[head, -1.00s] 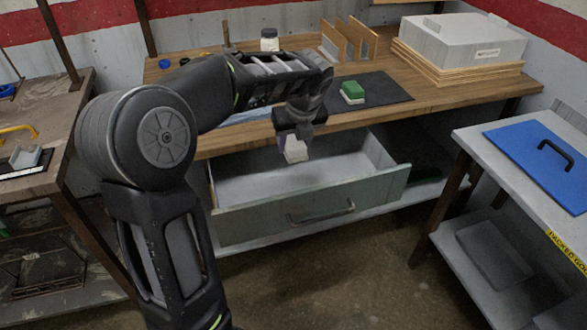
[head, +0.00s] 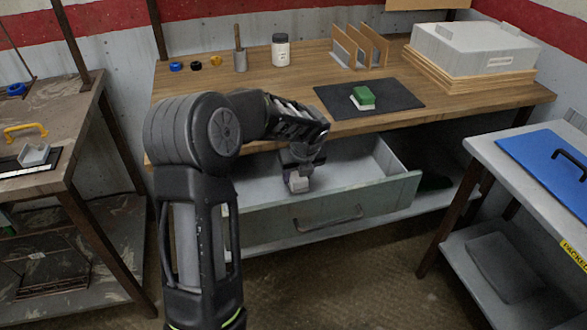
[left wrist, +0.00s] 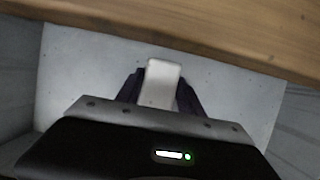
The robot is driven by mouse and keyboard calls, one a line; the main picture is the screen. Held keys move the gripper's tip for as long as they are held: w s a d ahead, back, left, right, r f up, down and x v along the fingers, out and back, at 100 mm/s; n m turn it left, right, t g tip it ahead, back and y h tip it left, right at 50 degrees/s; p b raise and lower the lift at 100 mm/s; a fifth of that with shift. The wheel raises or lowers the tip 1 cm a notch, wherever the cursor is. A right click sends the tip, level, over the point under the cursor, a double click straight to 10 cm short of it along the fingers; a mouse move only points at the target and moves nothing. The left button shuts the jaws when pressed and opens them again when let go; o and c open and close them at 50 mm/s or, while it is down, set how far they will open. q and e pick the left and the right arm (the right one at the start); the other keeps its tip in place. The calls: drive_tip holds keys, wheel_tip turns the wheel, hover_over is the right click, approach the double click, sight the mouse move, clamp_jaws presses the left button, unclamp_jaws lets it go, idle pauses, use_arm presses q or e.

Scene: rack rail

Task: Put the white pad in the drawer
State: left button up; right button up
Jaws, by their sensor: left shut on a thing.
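My left gripper (head: 298,176) is shut on the white pad (head: 299,185) and points down inside the open drawer (head: 400,191). The left wrist view shows the pad (left wrist: 161,82) between the dark fingers, with the drawer's pale floor (left wrist: 85,75) behind it. I cannot tell whether the pad touches the floor. The drawer is pulled out below the workbench and has a green-grey front with a bar handle (head: 328,219). My right gripper is not in view.
The workbench (head: 300,80) holds a dark mat (head: 400,97) with a green-and-white block (head: 363,98), a white jar (head: 280,50) and upright wooden dividers (head: 360,45). Its front edge overhangs the drawer's back. A side table with a blue board (head: 545,165) stands right.

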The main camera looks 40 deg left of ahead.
use_arm(q)
drive_tip(key=a, duration=0.1)
drive_tip(key=w+a, duration=0.2)
drive_tip(key=shift+f, duration=0.55)
drive_tip(key=shift+f, duration=0.1)
drive_tip(key=o, duration=1.4)
drive_tip(key=p+v, duration=0.1)
drive_tip(key=v, duration=1.1)
drive_tip(key=shift+d, duration=0.1)
